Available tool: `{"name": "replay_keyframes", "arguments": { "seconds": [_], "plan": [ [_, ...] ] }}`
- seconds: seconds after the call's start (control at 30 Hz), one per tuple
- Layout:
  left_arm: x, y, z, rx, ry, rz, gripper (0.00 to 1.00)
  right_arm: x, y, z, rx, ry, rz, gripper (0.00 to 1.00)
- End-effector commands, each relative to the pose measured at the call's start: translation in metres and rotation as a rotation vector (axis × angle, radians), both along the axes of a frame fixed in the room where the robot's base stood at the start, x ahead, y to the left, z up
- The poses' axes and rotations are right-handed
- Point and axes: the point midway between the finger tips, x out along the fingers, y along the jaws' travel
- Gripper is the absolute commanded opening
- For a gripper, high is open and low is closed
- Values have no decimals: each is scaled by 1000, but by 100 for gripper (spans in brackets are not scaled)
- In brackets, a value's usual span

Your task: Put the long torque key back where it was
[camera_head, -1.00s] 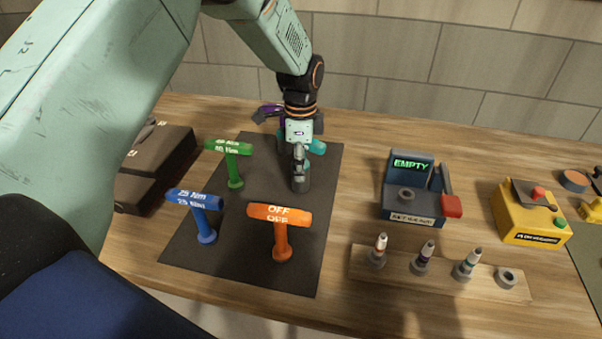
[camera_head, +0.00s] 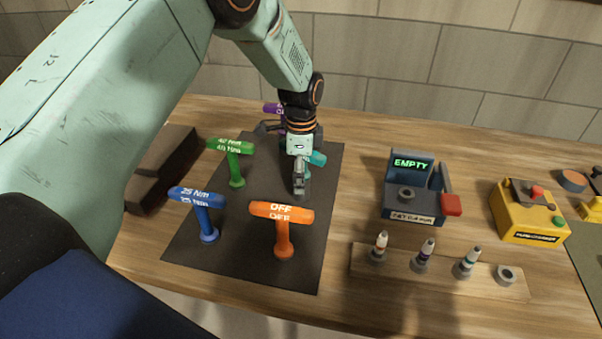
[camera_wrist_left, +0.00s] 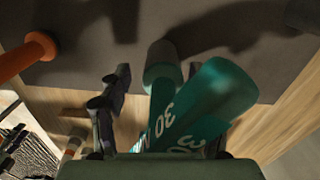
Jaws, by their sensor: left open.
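A teal key marked 30 (camera_head: 317,158) stands at the back right of the dark mat, mostly hidden behind my left gripper. In the left wrist view its teal handle (camera_wrist_left: 222,90) and grey foot (camera_wrist_left: 160,70) show close up. My left gripper (camera_head: 299,190) points down at the key; its fingers (camera_wrist_left: 150,95) are apart in the wrist view, close to the handle. I cannot tell whether they touch it. Blue 25 Nm (camera_head: 197,197), green 40 Nm (camera_head: 232,148) and orange OFF (camera_head: 282,213) T-shaped keys stand on the mat (camera_head: 240,260). A purple key (camera_head: 272,108) is partly hidden behind my arm.
A dark case (camera_head: 160,170) lies left of the mat. To the right are a tester reading EMPTY (camera_head: 410,205), a wooden strip (camera_head: 440,282) with several small pieces, and a yellow box (camera_head: 527,218). Bare wood lies between mat and tester.

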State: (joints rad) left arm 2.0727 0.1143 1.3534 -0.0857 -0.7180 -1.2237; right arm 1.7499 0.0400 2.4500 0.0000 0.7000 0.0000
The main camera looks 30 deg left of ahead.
Motion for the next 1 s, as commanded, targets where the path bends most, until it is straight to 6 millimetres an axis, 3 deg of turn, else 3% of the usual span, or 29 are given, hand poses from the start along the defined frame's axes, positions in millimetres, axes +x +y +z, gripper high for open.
{"name": "replay_keyframes", "arguments": {
  "seconds": [0.27, 0.73, 1.0],
  "plan": [
    [1, 0, 6, 0, -2, 0, 63, 0, 0, 1, 0, 0, 0, 40],
    [1, 0, 93, 0, -4, 1, 63, 0, 0, -4, 0, 0, 0, 40],
    [0, 0, 120, 0, 0, 0, 63, 0, 0, -5, 0, 0, 0, 40]
  ]
}}
